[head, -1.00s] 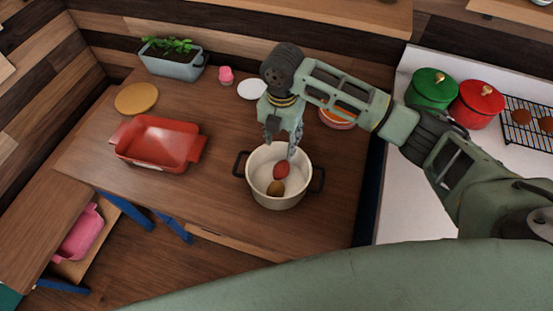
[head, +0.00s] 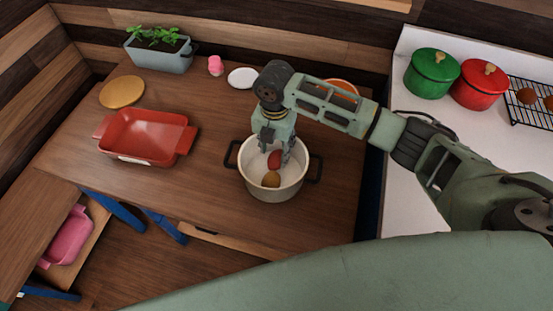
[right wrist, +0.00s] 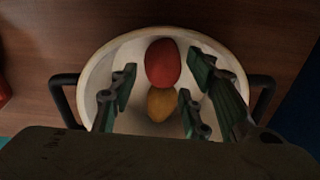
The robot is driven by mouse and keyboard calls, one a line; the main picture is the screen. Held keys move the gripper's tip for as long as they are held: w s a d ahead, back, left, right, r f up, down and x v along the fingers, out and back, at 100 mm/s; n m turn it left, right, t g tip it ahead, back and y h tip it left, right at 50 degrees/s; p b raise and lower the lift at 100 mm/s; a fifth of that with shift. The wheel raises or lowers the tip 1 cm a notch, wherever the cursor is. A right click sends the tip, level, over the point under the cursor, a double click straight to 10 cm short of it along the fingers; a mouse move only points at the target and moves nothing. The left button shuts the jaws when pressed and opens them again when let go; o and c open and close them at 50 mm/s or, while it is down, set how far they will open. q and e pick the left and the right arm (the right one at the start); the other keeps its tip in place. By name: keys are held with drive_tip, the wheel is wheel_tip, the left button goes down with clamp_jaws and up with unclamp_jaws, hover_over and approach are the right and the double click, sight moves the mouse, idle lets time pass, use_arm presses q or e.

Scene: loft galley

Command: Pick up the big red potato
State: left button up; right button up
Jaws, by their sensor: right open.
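The red potato (head: 275,160) lies in a cream pot (head: 247,178) with dark handles, beside a yellow-brown potato (head: 271,180). In the right wrist view the red potato (right wrist: 162,63) is at the far side of the pot (right wrist: 92,84), and the yellow-brown potato (right wrist: 161,103) is nearer. My right gripper (head: 275,155) points down into the pot from above. In the right wrist view its open fingers (right wrist: 160,100) stand to either side of the potatoes, with nothing gripped. My left gripper is not in view.
A red baking dish (head: 112,147) stands on the wooden table left of the pot. A planter (head: 160,58), a yellow round board (head: 121,92) and a white plate (head: 242,78) are farther back. Green (head: 430,76) and red (head: 476,88) lidded pots stand on the right counter.

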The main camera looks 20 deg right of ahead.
sight(276, 156)
wheel_tip(276, 156, down, 4)
drive_tip(key=shift+f+p, duration=0.1)
drive_tip(key=shift+p, duration=0.2)
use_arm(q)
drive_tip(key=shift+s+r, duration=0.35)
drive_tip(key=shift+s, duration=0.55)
use_arm(e)
drive_tip(key=shift+c, duration=0.5)
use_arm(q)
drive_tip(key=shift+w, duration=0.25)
use_arm(e)
drive_tip(key=c, duration=0.7)
